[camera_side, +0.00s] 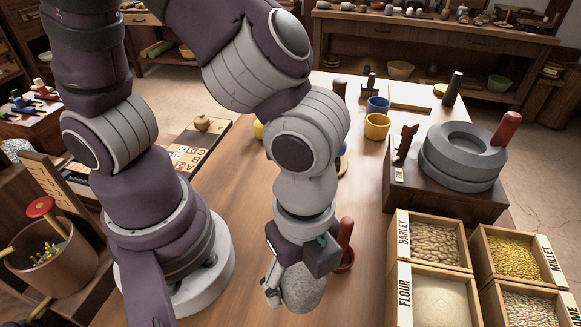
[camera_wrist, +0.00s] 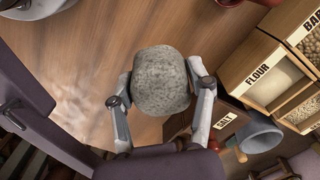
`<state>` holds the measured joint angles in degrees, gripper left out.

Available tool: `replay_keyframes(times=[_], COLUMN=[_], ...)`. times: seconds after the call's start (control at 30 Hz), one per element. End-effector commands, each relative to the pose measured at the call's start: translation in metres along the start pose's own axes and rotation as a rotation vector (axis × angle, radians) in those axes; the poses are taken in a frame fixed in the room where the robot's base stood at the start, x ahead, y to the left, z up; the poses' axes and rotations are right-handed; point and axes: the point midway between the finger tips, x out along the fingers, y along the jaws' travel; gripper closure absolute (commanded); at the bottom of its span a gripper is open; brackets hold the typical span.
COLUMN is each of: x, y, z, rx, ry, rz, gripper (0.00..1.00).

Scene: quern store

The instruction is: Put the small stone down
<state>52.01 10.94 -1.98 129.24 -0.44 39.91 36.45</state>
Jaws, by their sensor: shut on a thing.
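The small stone (camera_side: 303,288) is a grey, speckled, rounded lump. My gripper (camera_side: 290,284) is shut on it, low over the front part of the wooden table (camera_side: 235,215). In the wrist view the stone (camera_wrist: 162,82) sits between the two fingers of my gripper (camera_wrist: 161,95), one on each side. I cannot tell whether the underside of the stone touches the table.
Labelled grain boxes, barley (camera_side: 436,243) and flour (camera_side: 440,297) among them, stand to the right. A round quern stone (camera_side: 462,155) sits on a block behind them. A red-handled tool (camera_side: 346,240) stands close behind my gripper. Blue (camera_side: 377,106) and yellow (camera_side: 377,126) cups stand farther back.

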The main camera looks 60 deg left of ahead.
Motion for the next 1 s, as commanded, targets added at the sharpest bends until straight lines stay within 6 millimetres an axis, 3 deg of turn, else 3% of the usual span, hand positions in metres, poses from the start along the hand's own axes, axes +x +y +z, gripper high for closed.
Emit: replay_keyframes(times=[0.5, 0.9, 0.93, 1.0], x=[0.084, 0.09, 0.09, 0.09], y=[0.0, 0.0, 0.0, -0.001], z=[0.001, 0.0, 0.0, 0.0], rx=[-0.001, -0.002, -0.002, -0.002], ry=[-0.002, 0.0, 0.001, 0.001], rz=[0.001, -0.001, -0.001, -0.001], gripper=[0.87, 0.87, 0.42, 0.33])
